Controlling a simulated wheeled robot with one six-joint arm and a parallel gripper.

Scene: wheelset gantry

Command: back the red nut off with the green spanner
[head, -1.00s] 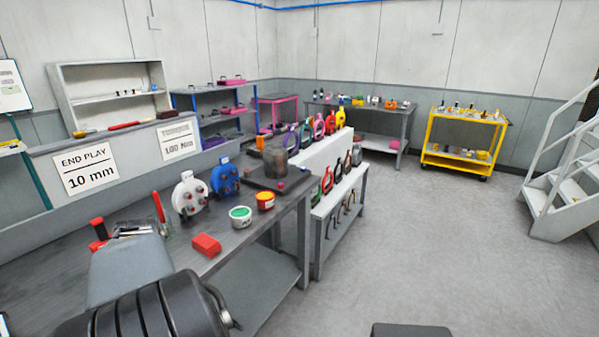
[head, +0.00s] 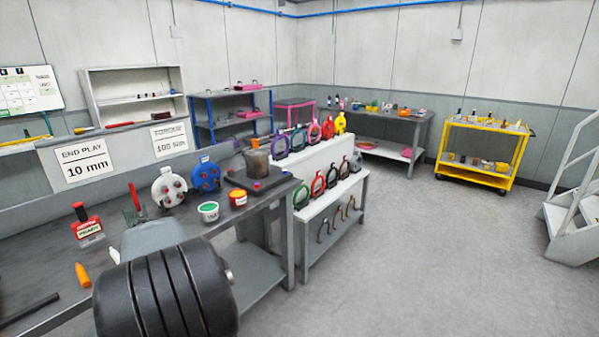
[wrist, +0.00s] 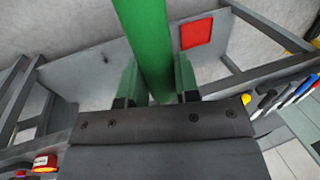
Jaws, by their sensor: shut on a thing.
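My gripper (wrist: 157,92) is shut on the green spanner (wrist: 147,45). In the wrist view its green shaft stands between the two fingers and runs out of the top of the picture. The spanner's far end is out of view. In the head view my own arm hides the gripper and the spanner. I cannot pick out the red nut for certain in either view. A flat red square (wrist: 196,33) shows beyond the fingers in the wrist view; I cannot tell what it is.
A white rack (head: 300,205) stands beyond. Open floor (head: 410,260) lies to the right.

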